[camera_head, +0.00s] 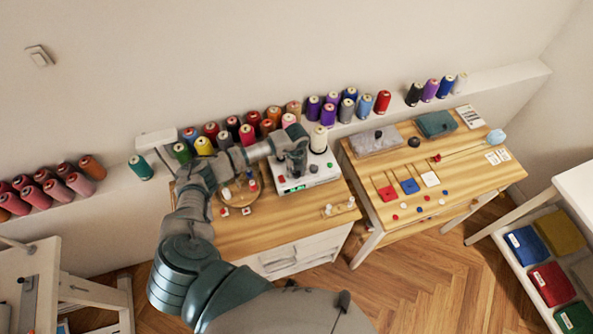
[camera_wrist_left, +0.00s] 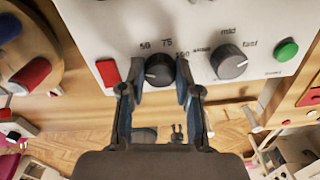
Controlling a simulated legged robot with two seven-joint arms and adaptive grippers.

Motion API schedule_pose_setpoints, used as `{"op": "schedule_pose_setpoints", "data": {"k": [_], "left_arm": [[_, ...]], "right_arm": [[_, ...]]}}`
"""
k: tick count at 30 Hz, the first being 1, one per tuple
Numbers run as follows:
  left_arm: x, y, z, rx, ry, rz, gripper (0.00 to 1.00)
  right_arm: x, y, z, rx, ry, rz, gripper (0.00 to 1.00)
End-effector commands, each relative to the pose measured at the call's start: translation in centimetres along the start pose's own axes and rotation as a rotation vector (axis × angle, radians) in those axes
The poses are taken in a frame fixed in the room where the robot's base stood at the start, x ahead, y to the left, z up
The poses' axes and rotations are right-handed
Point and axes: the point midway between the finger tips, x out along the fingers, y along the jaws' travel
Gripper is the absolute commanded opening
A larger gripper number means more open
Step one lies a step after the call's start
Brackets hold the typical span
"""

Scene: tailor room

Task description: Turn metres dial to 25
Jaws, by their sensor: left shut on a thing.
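The white winding machine (camera_head: 318,178) stands on the left wooden table, with a small lit green display on its front. In the left wrist view, its panel (camera_wrist_left: 195,25) shows a dark dial (camera_wrist_left: 158,73) with the marks 50 and 75 readable. This looks like the metres dial. A light pointer line shows on its face, but the exact value is hard to read. My left gripper (camera_wrist_left: 158,78) is shut on this dial, one finger at each side. My right gripper is not seen.
A second dark dial (camera_wrist_left: 229,62), marked mid and fast, sits close to the right. A green button (camera_wrist_left: 286,50) and a red switch (camera_wrist_left: 108,73) flank the dials. Thread cones (camera_head: 318,139) stand behind and on the machine. A round wooden tray (camera_head: 238,196) lies left.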

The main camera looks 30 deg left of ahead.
Motion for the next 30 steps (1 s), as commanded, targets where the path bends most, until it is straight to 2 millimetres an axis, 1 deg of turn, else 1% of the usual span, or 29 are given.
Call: {"op": "schedule_pose_setpoints", "data": {"k": [3, 4, 5, 6, 7, 15, 17, 19, 23, 30], "left_arm": [[0.0, 0.0, 0.0, 0.000, -0.001, 0.000, 0.00], [0.0, 0.0, 0.0, 0.000, -0.001, 0.000, 0.37], [0.0, 0.0, 0.0, 0.000, -0.001, 0.000, 0.45], [0.0, 0.0, 0.0, 0.000, -0.001, 0.000, 0.55], [0.0, 0.0, 0.0, 0.000, -0.001, 0.000, 0.58], [-0.1, 0.0, 0.0, 0.001, -0.001, 0.000, 0.58], [-0.3, 0.0, 0.0, 0.001, -0.001, -0.001, 0.58], [-1.0, 0.0, 0.1, 0.002, -0.002, -0.001, 0.58], [-3.3, 0.0, 0.2, 0.002, -0.004, -0.003, 0.58], [-8.7, -0.1, 0.2, 0.002, -0.003, -0.003, 0.58]], "right_arm": [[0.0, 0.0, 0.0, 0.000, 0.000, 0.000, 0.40], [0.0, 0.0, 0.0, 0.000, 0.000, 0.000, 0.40], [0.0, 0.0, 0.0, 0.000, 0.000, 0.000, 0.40], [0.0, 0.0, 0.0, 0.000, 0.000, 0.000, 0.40], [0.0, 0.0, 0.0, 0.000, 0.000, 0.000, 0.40], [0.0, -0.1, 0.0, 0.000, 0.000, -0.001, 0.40], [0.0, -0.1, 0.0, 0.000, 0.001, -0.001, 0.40], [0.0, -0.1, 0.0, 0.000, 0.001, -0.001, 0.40], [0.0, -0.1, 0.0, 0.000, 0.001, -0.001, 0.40], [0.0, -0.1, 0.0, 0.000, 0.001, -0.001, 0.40]]}}
